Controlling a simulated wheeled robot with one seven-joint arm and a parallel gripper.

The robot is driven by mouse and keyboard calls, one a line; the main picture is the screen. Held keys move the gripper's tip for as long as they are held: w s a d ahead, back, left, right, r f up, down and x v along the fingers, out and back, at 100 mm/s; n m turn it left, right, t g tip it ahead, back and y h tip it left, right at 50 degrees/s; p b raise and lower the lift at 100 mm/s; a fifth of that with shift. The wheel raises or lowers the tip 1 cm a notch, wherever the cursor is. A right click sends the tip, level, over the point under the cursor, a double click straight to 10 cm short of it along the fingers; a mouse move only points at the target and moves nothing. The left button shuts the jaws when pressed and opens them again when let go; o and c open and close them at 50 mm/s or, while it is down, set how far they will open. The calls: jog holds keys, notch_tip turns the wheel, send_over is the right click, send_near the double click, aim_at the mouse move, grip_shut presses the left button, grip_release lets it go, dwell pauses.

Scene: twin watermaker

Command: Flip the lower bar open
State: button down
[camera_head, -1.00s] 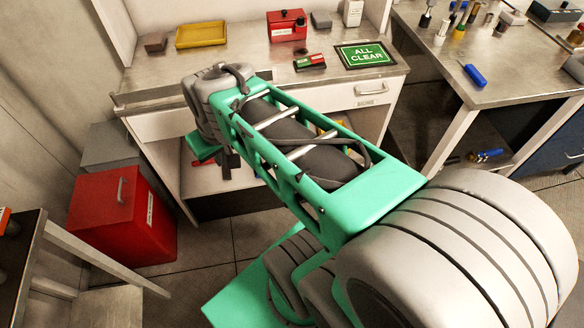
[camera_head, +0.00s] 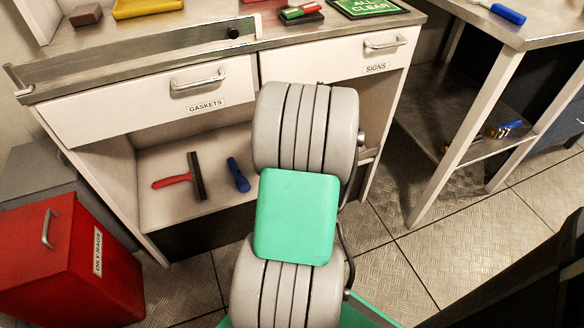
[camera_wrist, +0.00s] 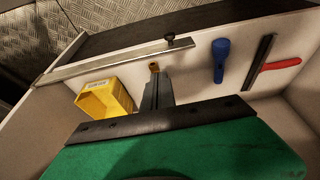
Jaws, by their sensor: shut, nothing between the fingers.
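The lower bar (camera_wrist: 115,62) is a pale metal strip along the front edge of the lower shelf in the wrist view, with a black knob (camera_wrist: 181,42) at its right end there. It looks closed across the shelf front. My gripper (camera_wrist: 154,68) is shut and empty. Its fingertips show just inside the bar, left of the knob; I cannot tell whether they touch it. In the head view my arm hides the gripper and most of the lower bar. A similar upper bar (camera_head: 150,55) with a black knob lies along the counter front.
On the shelf are a yellow bin (camera_wrist: 104,98), a blue flashlight (camera_wrist: 221,60) and a red-handled squeegee (camera_wrist: 262,64). Drawers marked GASKETS (camera_head: 150,105) and SIGNS (camera_head: 340,58) are above. A red oily rags bin (camera_head: 75,262) stands left. A workbench leg (camera_head: 465,130) stands right.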

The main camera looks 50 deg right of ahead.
jog(key=b+x, duration=0.4)
jog(key=x, duration=0.6)
